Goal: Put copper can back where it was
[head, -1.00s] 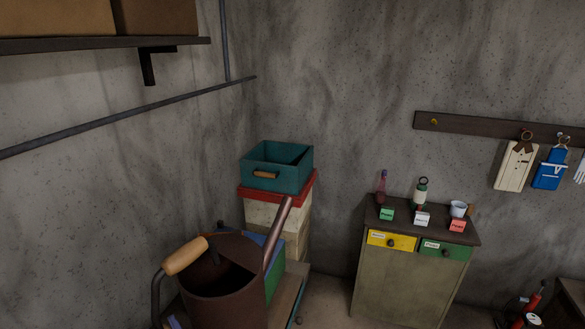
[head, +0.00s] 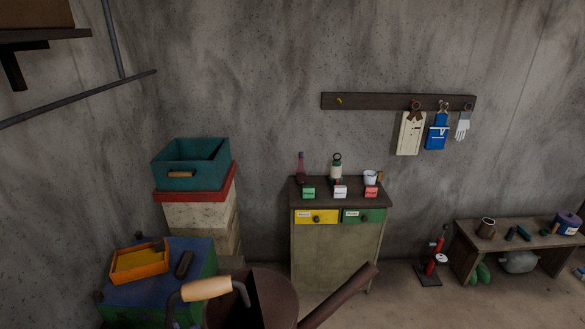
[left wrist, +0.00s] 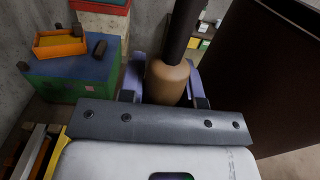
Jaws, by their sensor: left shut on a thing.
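The copper can (head: 275,300) is a dark brown watering can with a wooden grip (head: 206,288) and a long spout (head: 345,290) pointing right. It fills the bottom middle of the head view, and its lower part is cut off. In the left wrist view my left gripper (left wrist: 167,88) is shut on the can's wooden grip, with a finger on each side. The can's dark body (left wrist: 265,75) stands to the right there. My right gripper is not in view.
A cabinet (head: 335,255) with bottles and a cup on top stands by the back wall. At left are a blue-topped green box (head: 205,270) with an orange tray (head: 140,262), and stacked crates (head: 200,212). A low bench (head: 520,238) stands at right.

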